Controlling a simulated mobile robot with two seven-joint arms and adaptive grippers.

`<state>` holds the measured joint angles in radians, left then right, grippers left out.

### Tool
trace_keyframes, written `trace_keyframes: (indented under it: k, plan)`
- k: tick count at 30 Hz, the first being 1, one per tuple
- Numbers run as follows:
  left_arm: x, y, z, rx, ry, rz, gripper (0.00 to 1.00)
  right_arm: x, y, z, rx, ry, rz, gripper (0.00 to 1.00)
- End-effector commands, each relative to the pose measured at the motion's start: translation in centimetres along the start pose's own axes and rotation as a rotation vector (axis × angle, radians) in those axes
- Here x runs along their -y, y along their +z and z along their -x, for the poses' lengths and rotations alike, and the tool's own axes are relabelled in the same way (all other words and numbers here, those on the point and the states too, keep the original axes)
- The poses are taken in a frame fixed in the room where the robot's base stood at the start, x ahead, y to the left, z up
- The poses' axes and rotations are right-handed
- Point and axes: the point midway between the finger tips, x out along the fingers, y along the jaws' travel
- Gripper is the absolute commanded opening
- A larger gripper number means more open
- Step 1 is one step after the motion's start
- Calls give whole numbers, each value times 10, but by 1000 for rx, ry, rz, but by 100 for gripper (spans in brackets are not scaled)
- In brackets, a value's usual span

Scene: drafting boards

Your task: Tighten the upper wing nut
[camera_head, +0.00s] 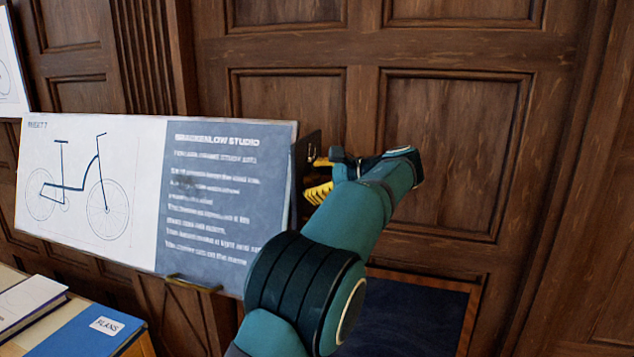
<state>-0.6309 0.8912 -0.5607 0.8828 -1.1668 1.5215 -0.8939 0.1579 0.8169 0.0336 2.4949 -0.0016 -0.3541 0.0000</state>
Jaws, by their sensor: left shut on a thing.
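The drawing board (230,210) stands tilted at the left, with a bicycle drawing and a blue-grey text panel on it. A dark bracket plate (303,165) is at its right edge. My left gripper (322,176) is at this plate, shut, its fingers pointing left towards the board's edge. Small yellow parts show at the fingers; I cannot tell clearly which are finger pads and which are metal fittings. The upper wing nut is mostly hidden in the grip. A lower wing nut cannot be made out behind my arm. My right gripper is not in view.
A brass-coloured handle (193,284) is at the board's lower edge. A blue folder labelled PLANS (88,326) and a book (30,303) lie at the lower left. Dark wood panelling (455,150) fills the back. The space right of my arm looks clear.

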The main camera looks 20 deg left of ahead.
Motion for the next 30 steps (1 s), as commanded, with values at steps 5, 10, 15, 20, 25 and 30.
trace_keyframes:
  k: [5, 10, 15, 20, 25, 30]
  plan:
    - [1, 0, -1, 2, 65, -151, 20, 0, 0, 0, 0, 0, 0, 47]
    - [1, -1, -1, 2, 113, -271, 20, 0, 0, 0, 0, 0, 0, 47]
    - [2, -1, 0, 1, 144, -348, 20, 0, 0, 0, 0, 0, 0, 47]
    - [2, -1, -1, 2, 165, -398, 20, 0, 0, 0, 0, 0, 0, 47]
    - [2, -1, 0, 2, 178, -433, 20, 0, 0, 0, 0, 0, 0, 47]
    - [1, 0, -1, 2, 186, -450, 20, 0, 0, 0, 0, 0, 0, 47]
